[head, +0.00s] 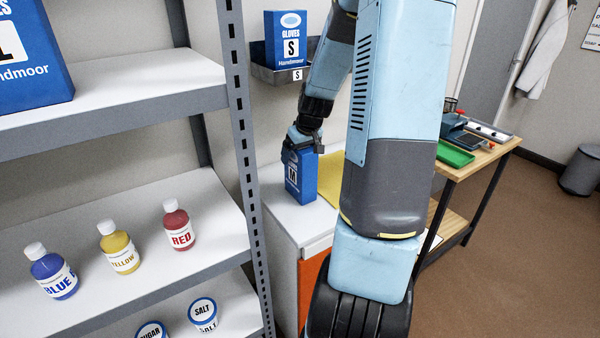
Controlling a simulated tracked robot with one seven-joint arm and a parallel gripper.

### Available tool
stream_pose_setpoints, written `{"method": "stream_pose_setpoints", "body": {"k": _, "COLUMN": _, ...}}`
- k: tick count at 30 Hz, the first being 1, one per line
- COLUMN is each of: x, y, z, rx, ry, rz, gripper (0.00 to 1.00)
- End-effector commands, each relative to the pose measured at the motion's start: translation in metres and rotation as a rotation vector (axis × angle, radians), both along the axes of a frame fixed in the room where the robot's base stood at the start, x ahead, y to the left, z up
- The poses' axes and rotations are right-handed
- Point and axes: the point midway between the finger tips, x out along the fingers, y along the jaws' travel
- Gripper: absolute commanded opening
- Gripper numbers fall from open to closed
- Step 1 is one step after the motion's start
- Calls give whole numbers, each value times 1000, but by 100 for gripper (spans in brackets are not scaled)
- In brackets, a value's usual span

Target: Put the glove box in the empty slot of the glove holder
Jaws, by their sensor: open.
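A blue glove box marked M (299,182) stands upright on the white cabinet top in the head view. My gripper (302,150) is open at the top of this box; I cannot tell whether its fingers touch the sides. The grey glove holder (262,72) is on the wall above and behind. A blue Handmoor glove box marked S (288,38) stands in its slot with an S label. The holder's right part is hidden behind my arm, so its other slots do not show. Another blue glove box, apparently marked L (30,65), stands on the upper shelf at left.
The shelf rack's upright (240,130) stands close left of the cabinet (283,228). Blue, yellow and red bottles (122,250) stand on the middle shelf. A yellow item (331,176) lies right of the box. A wooden bench (470,165) holds a green tray.

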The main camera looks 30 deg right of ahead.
Motion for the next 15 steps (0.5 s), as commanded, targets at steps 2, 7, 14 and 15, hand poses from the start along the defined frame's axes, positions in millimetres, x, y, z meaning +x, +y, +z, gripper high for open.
{"method": "stream_pose_setpoints", "body": {"k": 2, "x": 0, "y": 0, "z": 0, "rx": 0, "ry": 0, "rz": 0, "gripper": 94}}
{"method": "stream_pose_setpoints", "body": {"k": 7, "x": 0, "y": 0, "z": 0, "rx": 0, "ry": 0, "rz": 0, "gripper": 81}}
{"method": "stream_pose_setpoints", "body": {"k": 14, "x": 0, "y": 0, "z": 0, "rx": 0, "ry": 0, "rz": 1, "gripper": 59}}
{"method": "stream_pose_setpoints", "body": {"k": 15, "x": 0, "y": 0, "z": 0, "rx": 0, "ry": 0, "rz": 1, "gripper": 55}}
